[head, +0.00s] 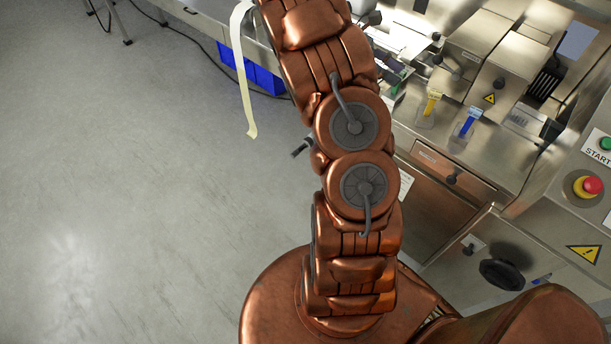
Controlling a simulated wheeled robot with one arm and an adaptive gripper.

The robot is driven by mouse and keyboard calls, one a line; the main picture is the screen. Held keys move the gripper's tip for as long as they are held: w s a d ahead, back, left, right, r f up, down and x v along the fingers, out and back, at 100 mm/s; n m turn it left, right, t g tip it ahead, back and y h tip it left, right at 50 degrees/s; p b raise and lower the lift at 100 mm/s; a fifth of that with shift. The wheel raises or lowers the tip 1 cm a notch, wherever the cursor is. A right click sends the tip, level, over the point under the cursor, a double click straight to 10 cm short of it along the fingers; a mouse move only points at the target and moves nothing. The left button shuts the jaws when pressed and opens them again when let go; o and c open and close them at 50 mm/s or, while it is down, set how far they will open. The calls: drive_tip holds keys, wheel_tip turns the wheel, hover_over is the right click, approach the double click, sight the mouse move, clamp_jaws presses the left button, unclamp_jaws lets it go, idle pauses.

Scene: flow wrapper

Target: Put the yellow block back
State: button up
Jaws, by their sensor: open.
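A small yellow piece (432,102), which may be the yellow block, stands upright on the steel machine top at the right. A clear part shows at its lower end. A similar blue piece (468,124) stands to its right, also with a clear part. Both are too small to tell how they are seated. My copper arm rises through the middle of the view and leaves it at the top edge. I cannot make out my gripper.
The steel wrapper fills the right side, with a drawer front (452,178), a black knob (502,274) and a red stop button (592,186). A pale film strip (241,75) hangs at the top, near a blue bin (250,70). The grey floor at left is clear.

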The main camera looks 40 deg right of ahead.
drive_tip(key=s+a+m+t+y, duration=0.1)
drive_tip(key=s+a+t+y, duration=0.1)
drive_tip(key=a, duration=1.2)
drive_tip(key=s+a+m+t+y, duration=0.2)
drive_tip(key=s+a+t, duration=0.2)
drive_tip(key=a, duration=1)
drive_tip(key=s+a+m+t+y, duration=0.2)
drive_tip(key=s+a, duration=0.4)
drive_tip(key=a, duration=0.8)
drive_tip(key=shift+s+a+r+t, duration=0.25)
drive_tip(key=shift+s+r+t, duration=0.15)
drive_tip(key=shift+t, duration=0.5)
